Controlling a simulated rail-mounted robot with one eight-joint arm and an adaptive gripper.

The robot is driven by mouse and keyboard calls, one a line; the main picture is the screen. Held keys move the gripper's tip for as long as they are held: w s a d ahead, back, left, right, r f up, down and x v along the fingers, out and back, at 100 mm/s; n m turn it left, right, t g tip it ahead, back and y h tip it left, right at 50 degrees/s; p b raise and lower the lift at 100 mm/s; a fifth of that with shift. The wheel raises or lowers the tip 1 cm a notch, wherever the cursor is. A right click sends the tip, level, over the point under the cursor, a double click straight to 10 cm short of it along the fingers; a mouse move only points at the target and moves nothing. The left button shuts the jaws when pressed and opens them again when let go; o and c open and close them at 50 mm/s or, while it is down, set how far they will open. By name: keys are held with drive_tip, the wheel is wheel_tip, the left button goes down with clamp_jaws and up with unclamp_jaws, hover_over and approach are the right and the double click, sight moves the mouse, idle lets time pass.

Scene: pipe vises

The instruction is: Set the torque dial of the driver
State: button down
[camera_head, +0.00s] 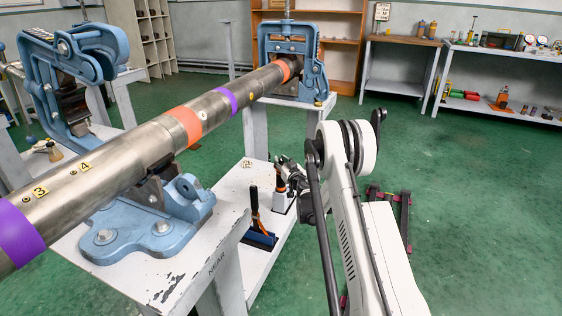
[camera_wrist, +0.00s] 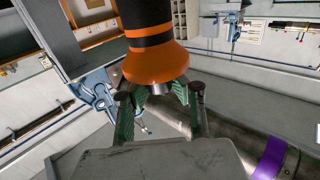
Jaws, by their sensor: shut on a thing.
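The driver (camera_head: 279,179), black with an orange band, is beside my gripper in the head view, above a small white block on the lower bench shelf. In the wrist view the driver (camera_wrist: 156,62) is large, with a black body and a flared orange collar. My gripper (camera_wrist: 157,92) has its green-padded fingers on either side of the metal part just under that collar and is shut on it. The gripper also shows small and dark in the head view (camera_head: 291,172). I cannot make out dial markings or a setting.
A long steel pipe (camera_head: 140,160) with purple and orange bands lies across blue vises, including a far one (camera_head: 292,62), left of my arm. A blue holder (camera_head: 260,237) with black and orange handles stands nearby on the shelf.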

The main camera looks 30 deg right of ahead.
drive_tip(key=shift+n+y, duration=0.4)
drive_tip(key=shift+y, duration=0.3)
drive_tip(key=c, duration=1.5)
unclamp_jaws()
drive_tip(key=shift+o, duration=0.2)
drive_tip(key=s, duration=1.2)
drive_tip(key=shift+d, duration=0.1)
